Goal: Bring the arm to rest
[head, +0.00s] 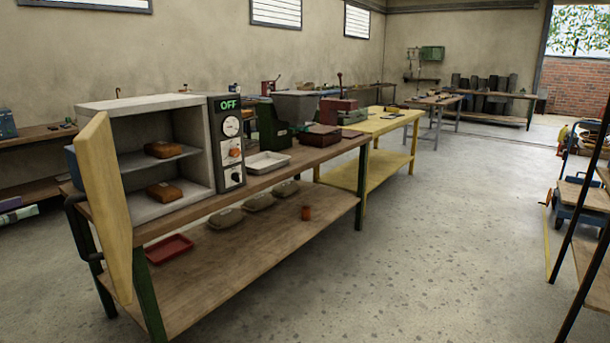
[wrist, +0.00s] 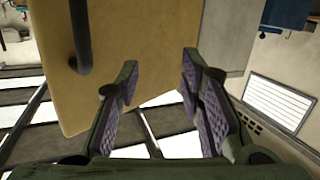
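My gripper (wrist: 160,76) shows only in the wrist view. Its two purple-padded fingers stand apart with nothing between them. Beyond the fingertips is a tan door panel (wrist: 145,60) with a dark bar handle (wrist: 81,38); I see no finger on the handle. In the head view the grey oven (head: 147,100) stands on the workbench at left with its tan door (head: 106,205) swung open. The oven's display (head: 229,105) reads OFF. One brown block (head: 165,150) lies on its inner shelf and another brown block (head: 165,191) lies on its floor.
A wooden workbench (head: 285,178) carries the oven, a white tray (head: 267,163) and machines. A yellow table (head: 392,124) stands behind. The floor at centre right is clear; a dark-framed rack (head: 592,240) stands at right.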

